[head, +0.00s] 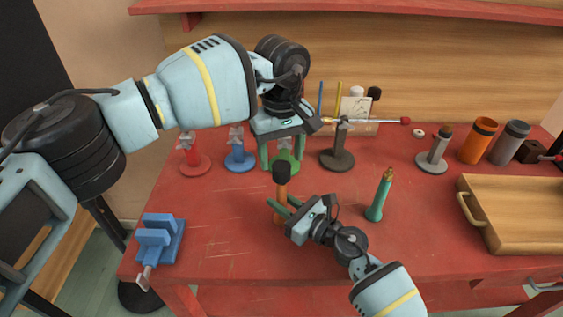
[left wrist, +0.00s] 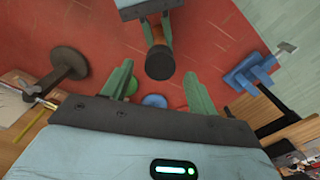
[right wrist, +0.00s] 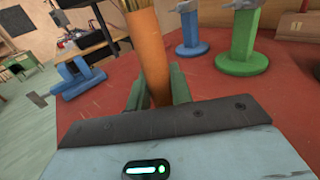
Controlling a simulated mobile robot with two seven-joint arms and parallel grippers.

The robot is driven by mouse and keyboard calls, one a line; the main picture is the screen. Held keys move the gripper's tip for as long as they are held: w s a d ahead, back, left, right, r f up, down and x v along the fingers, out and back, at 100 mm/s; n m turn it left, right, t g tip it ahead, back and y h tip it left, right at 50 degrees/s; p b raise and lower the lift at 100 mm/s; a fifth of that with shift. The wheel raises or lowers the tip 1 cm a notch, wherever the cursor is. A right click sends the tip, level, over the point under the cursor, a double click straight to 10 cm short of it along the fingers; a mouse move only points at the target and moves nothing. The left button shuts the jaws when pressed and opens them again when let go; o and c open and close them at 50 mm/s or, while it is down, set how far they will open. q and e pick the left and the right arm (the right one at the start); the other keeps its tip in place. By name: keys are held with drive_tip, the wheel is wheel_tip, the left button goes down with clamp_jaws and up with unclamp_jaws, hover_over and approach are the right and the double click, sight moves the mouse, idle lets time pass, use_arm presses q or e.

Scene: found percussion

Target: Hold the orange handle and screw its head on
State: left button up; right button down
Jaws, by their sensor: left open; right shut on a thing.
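The orange handle (head: 281,188) stands upright over the red table, with a dark cylindrical head (head: 282,170) on its top end. My right gripper (head: 280,207) is shut around the handle's lower part; the orange shaft (right wrist: 147,45) rises between its fingers in the right wrist view. My left gripper (head: 283,158) is open and empty, pointing down just behind and above the head. In the left wrist view the dark head (left wrist: 160,64) lies ahead of the two spread green fingers, not between their pads. I cannot tell how tightly head and handle are joined.
Red (head: 195,166), blue (head: 240,160), green (head: 287,166) and dark (head: 337,158) stands line the back. A green handle (head: 380,195) stands right of my right gripper. A blue vise (head: 160,240) is at front left, a wooden tray (head: 510,240) at right.

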use_arm(q)
drive_tip(key=shift+r, duration=0.35)
drive_tip(key=shift+c, duration=0.5)
drive_tip(key=n, duration=0.2)
drive_tip(key=r+n, duration=0.1)
drive_tip(key=n, duration=0.2)
drive_tip(key=shift+n, duration=0.3)
drive_tip(key=n, duration=0.6)
drive_tip(key=shift+r, duration=0.4)
drive_tip(key=n, duration=0.4)
drive_tip(key=shift+r+n, duration=0.4)
drive_tip(key=n, duration=0.3)
drive_tip(key=r+n, duration=0.1)
drive_tip(key=n, duration=0.2)
drive_tip(key=shift+f, duration=0.15)
